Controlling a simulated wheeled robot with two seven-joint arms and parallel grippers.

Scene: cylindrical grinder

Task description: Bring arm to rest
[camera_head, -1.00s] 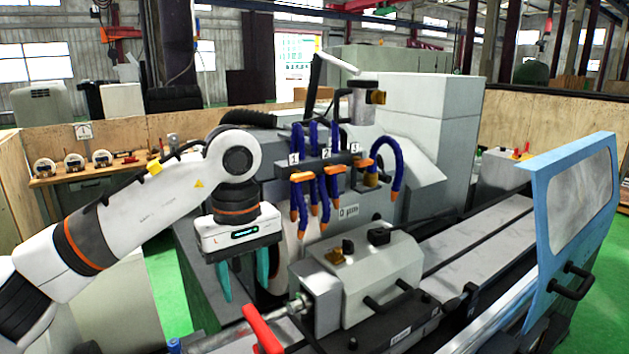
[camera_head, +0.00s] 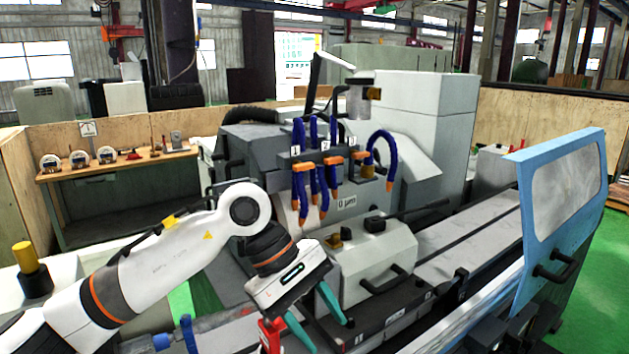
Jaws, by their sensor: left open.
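My left arm comes in from the left. Its gripper (camera_head: 322,334) has two teal fingers spread apart, with nothing seen between them. It is tilted, pointing down and to the right, in front of the grinder's grey headstock block (camera_head: 365,262). A red lever (camera_head: 270,335) stands close to the left finger; I cannot tell whether they touch. The cylindrical grinder (camera_head: 420,125) fills the middle, with blue coolant hoses with orange tips (camera_head: 312,180) above the block. My right gripper is not in view.
A blue-framed door (camera_head: 563,205) stands at the right, with a dark handle. A wooden shelf (camera_head: 110,165) with dial gauges is at the back left. A yellow-topped black part (camera_head: 33,270) stands at the left edge. Green floor is free at the right.

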